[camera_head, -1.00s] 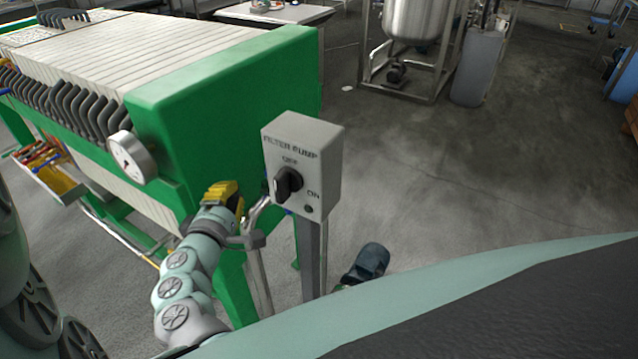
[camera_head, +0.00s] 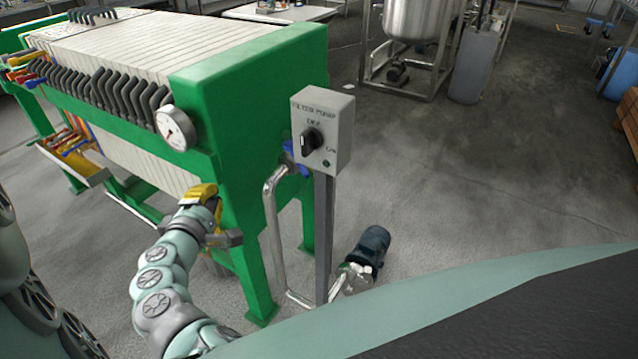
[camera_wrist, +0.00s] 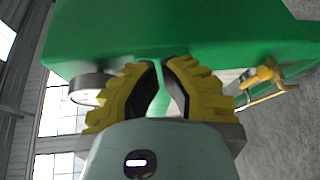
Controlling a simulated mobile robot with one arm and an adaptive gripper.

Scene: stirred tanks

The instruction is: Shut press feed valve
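A blue valve handle (camera_head: 288,149), likely the press feed valve, shows at the press's green end, partly hidden by the pump switch box. A bent metal pipe (camera_head: 272,215) runs down below it. My gripper (camera_head: 202,192), with yellow fingers, is left of the handle, beside the green end and apart from the handle. In the wrist view my gripper (camera_wrist: 164,63) has a narrow gap between its dark pads, with only green press behind them. A yellow fitting (camera_wrist: 263,76) on a pipe shows at the right there; I cannot tell which part it is.
The filter pump switch box (camera_head: 322,130) stands on a grey post (camera_head: 324,240) close to the valve. A pressure gauge (camera_head: 174,128) sticks out from the green press (camera_head: 245,80). A blue pump motor (camera_head: 372,250) is on the floor. Open floor (camera_head: 480,200) lies to the right.

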